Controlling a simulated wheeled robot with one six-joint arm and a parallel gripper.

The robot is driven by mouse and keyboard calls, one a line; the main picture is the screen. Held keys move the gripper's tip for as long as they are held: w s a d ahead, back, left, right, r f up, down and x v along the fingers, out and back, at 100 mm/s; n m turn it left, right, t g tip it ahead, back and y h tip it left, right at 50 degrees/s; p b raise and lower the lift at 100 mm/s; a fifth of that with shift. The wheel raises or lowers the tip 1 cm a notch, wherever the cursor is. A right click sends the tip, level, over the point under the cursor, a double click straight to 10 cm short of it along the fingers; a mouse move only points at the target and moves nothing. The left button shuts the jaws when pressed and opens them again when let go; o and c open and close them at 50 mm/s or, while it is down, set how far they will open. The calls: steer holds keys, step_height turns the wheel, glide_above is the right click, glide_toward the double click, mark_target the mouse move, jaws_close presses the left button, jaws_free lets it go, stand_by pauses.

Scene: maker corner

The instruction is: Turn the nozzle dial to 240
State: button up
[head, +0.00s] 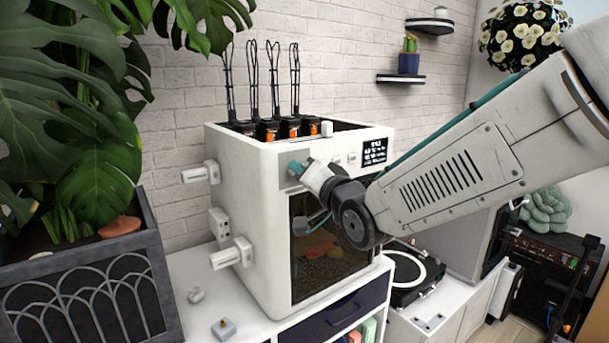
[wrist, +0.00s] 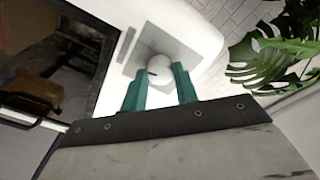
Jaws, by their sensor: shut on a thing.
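A white 3D printer (head: 245,235) stands on a white cabinet, with a small lit display (head: 374,152) at the upper right of its front. In the wrist view a round pale dial (wrist: 158,66) sits on a grey square plate (wrist: 181,55) on the white front. My gripper's teal fingers (wrist: 160,86) stand on either side of the dial and are shut on it. In the head view my gripper (head: 297,168) meets the upper left of the printer's front, and the dial is hidden there. The dial's marks and the display's text are too small to read.
A dark printer door (wrist: 60,45) lies close beside my gripper, with a handle in front of it. A large plant in a grey planter (head: 95,290) stands at left. Small loose parts (head: 224,328) lie on the cabinet top (head: 185,275). A turntable (head: 410,275) is at right.

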stand_by(0.4)
steer(key=o, duration=1)
steer(key=shift+c, duration=0.2)
steer(key=v, duration=0.8)
